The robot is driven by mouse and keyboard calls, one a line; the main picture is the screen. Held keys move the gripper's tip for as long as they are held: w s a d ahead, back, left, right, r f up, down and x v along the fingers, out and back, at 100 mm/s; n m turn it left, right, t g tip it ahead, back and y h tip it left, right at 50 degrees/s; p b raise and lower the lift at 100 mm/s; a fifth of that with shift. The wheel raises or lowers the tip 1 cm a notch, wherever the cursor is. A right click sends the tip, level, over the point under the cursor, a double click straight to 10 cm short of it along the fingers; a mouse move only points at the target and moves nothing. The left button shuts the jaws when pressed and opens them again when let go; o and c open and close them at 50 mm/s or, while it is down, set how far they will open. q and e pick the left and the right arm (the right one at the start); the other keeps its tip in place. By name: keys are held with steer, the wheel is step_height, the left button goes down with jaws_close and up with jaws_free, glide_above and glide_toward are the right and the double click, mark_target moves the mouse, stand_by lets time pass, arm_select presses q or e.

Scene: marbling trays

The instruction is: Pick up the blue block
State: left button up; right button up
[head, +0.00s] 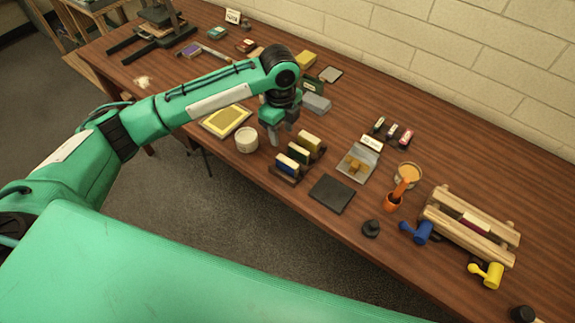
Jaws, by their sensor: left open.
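A blue block (287,164) stands at the near end of a small dark rack (302,168), in front of a dark green block (299,153) and a yellow block (309,140). My left gripper (279,135) points down, open, above and just behind the rack's left side. Its fingers look apart from the blue block, with nothing seen between them. My right gripper is out of view.
A white round tub (246,140) stands left of the gripper, beside a yellow-faced tray (227,121). A black flat slab (332,194) lies right of the rack, near the table's front edge.

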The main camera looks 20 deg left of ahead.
arm_select(q)
steer(key=p, duration=0.2)
glide_above(284, 158)
steer(key=f, duration=0.8)
steer(key=shift+s+a, duration=0.25)
steer(key=shift+s, duration=0.15)
steer(key=shift+w+d+f+p, duration=0.1)
steer(key=shift+f+p, duration=0.4)
steer(key=shift+f, duration=0.05)
steer(key=f+p, duration=0.1)
steer(key=f, duration=0.2)
steer(key=shift+w+d+f+p, duration=0.1)
steer(key=shift+w+f+p, duration=0.1)
steer(key=shift+p, duration=0.1)
steer(key=shift+f, duration=0.55)
jaws_close()
